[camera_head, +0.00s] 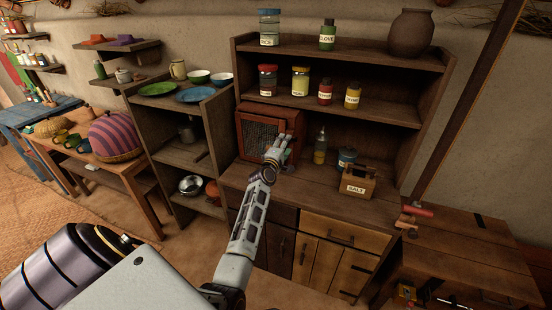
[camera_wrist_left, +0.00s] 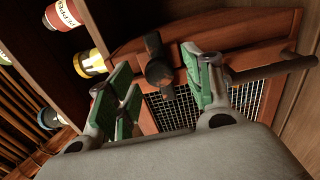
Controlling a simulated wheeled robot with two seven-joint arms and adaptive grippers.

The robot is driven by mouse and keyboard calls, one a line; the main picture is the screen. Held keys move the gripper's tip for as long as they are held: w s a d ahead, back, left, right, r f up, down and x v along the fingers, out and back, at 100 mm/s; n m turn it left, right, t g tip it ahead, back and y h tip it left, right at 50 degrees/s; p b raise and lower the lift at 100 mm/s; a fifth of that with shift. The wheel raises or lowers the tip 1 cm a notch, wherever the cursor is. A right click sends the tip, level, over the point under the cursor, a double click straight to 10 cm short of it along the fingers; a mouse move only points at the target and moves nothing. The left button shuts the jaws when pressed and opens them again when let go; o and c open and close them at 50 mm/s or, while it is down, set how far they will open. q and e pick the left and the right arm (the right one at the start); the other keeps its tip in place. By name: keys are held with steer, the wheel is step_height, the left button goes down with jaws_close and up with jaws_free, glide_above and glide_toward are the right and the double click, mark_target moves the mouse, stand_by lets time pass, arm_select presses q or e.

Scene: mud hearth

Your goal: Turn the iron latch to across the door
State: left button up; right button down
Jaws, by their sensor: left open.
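A small reddish-brown wooden cabinet with a mesh door (camera_head: 258,130) stands on the counter of the dark shelf unit. Its wire mesh also shows in the left wrist view (camera_wrist_left: 175,112). My left gripper (camera_head: 281,146) is at the front right of this cabinet. In the left wrist view the gripper (camera_wrist_left: 157,75) has its green-padded fingers spread, with a dark iron piece (camera_wrist_left: 155,55), apparently the latch, between them. A dark bar (camera_wrist_left: 280,68) runs to the right behind the right finger; I cannot tell whether it joins the latch. My right gripper is not in view.
A bottle (camera_head: 320,148), a blue-labelled tin (camera_head: 347,158) and a wooden salt box (camera_head: 357,183) stand right of the cabinet on the counter. Jars (camera_head: 300,82) line the shelf above. A shelf with plates (camera_head: 205,95) is at left.

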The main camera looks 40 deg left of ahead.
arm_select(q)
steer(key=v, duration=1)
stand_by(0.3)
stand_by(0.5)
